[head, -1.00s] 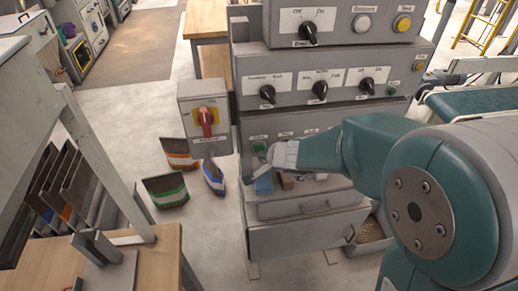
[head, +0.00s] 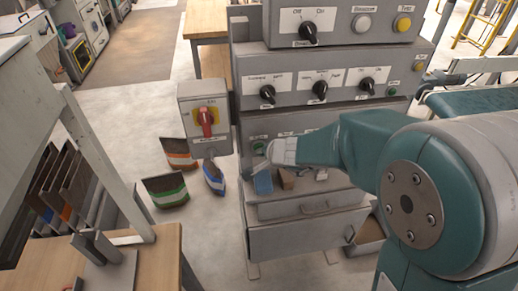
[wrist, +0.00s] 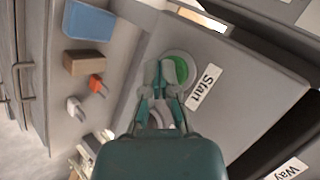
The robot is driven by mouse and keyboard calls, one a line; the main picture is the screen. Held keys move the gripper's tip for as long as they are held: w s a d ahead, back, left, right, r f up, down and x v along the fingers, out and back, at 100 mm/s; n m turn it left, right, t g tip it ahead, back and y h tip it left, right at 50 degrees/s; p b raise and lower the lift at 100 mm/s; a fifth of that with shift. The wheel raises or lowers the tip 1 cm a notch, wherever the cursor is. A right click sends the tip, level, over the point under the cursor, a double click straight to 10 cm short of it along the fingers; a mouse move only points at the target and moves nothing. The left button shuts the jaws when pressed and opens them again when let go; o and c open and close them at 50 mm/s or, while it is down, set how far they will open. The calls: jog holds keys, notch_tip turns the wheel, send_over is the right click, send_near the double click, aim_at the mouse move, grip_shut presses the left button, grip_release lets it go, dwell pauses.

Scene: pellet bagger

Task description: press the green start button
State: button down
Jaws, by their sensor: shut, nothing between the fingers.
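The green start button (head: 259,147) is on the front of the grey machine, low on its left side. In the wrist view the round green button (wrist: 181,68) has a grey ring around it and a "Start" label (wrist: 206,87) to its right. My gripper (head: 264,166) is shut and empty, just below the button in the head view. In the wrist view its fingertips (wrist: 160,68) overlap the left part of the button. I cannot tell whether they touch it.
A blue block (wrist: 89,20), a brown block (wrist: 87,62) and small plugs lie on the ledge beside the gripper. A red rotary switch (head: 206,118) on a grey box stands left. Selector knobs (head: 319,90) sit above. Several bags (head: 167,190) stand on the floor.

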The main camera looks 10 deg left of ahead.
jog(key=shift+s+d, duration=0.25)
jog(key=shift+s, duration=0.45)
jog(key=s+d, duration=0.2)
jog(key=s, duration=0.3)
jog(key=shift+s, duration=0.35)
dwell(0.5)
jog(key=s+d+r+n+g+y, duration=0.1)
jog(key=s+d+r+n, duration=0.3)
jog(key=s+r+n, duration=0.4)
jog(key=s+d+r+h, duration=0.1)
jog(key=s+d+h, duration=0.2)
jog(key=s+d, duration=0.2)
jog(key=s+d+r+h, duration=0.2)
jog(key=s+d+h, duration=0.2)
jog(key=d, duration=0.7)
jog(key=shift+s+r+m+g, duration=0.3)
jog(key=shift+s+g, duration=0.05)
jog(key=shift+g, duration=0.05)
